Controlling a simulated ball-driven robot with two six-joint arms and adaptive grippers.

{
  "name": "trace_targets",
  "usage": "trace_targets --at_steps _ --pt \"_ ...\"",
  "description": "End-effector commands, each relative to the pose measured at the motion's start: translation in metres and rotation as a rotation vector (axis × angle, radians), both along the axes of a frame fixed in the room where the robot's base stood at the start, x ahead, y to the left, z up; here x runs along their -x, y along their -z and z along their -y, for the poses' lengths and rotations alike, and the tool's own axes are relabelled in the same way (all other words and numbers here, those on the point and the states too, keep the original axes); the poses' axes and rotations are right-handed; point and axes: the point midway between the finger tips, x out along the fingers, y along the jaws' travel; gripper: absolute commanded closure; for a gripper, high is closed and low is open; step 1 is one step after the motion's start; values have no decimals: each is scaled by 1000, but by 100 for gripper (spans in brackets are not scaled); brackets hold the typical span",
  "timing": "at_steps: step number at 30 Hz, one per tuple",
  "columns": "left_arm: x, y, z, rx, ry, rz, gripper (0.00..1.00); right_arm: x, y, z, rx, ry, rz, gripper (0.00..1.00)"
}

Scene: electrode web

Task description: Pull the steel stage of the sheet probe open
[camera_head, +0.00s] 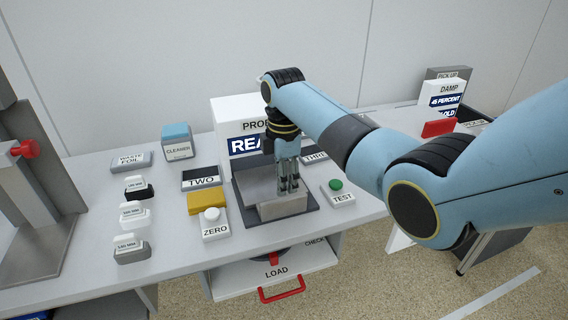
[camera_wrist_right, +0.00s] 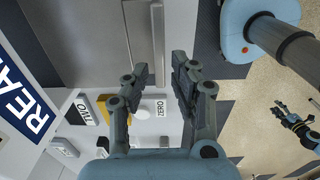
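The sheet probe is a white housing (camera_head: 228,112) with a blue "REA…" panel, partly hidden behind my right arm. Its steel stage (camera_head: 254,184) lies on a dark base plate in front of it, with a pale block-like front grip (camera_head: 283,208). My right gripper (camera_head: 290,188) points down over the front of the stage. In the right wrist view its fingers (camera_wrist_right: 162,80) are apart, and the grip bar (camera_wrist_right: 158,45) lies in line with the gap. I cannot tell whether they touch it. A dark gripper-like part, seemingly my left gripper (camera_wrist_right: 297,125), shows at the right wrist view's edge, its opening unclear.
A white ZERO button (camera_head: 213,222) and yellow block (camera_head: 207,202) stand left of the stage. A green TEST button (camera_head: 337,185) stands right. Below is a LOAD drawer with a red handle (camera_head: 282,290). Several small weights and a cleaner box (camera_head: 178,145) are farther left.

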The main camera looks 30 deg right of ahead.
Motion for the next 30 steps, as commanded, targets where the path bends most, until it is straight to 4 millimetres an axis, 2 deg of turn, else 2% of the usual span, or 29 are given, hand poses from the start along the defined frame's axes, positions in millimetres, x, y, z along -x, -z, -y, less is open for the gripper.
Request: trace_targets --at_steps 3,6,11,27,30 --pt "-1 0 0 0 0 1 60 -1 -26 0 0 1 4 75" --pt "-1 0 0 0 0 1 60 0 -42 0 0 1 1 75" --pt "-1 0 0 0 0 2 60 0 -55 0 0 1 0 75" --pt "-2 0 0 0 0 2 60 1 -57 0 0 0 -1 75" --pt "-2 4 1 1 0 2 60 7 -46 0 -1 0 -15 75"
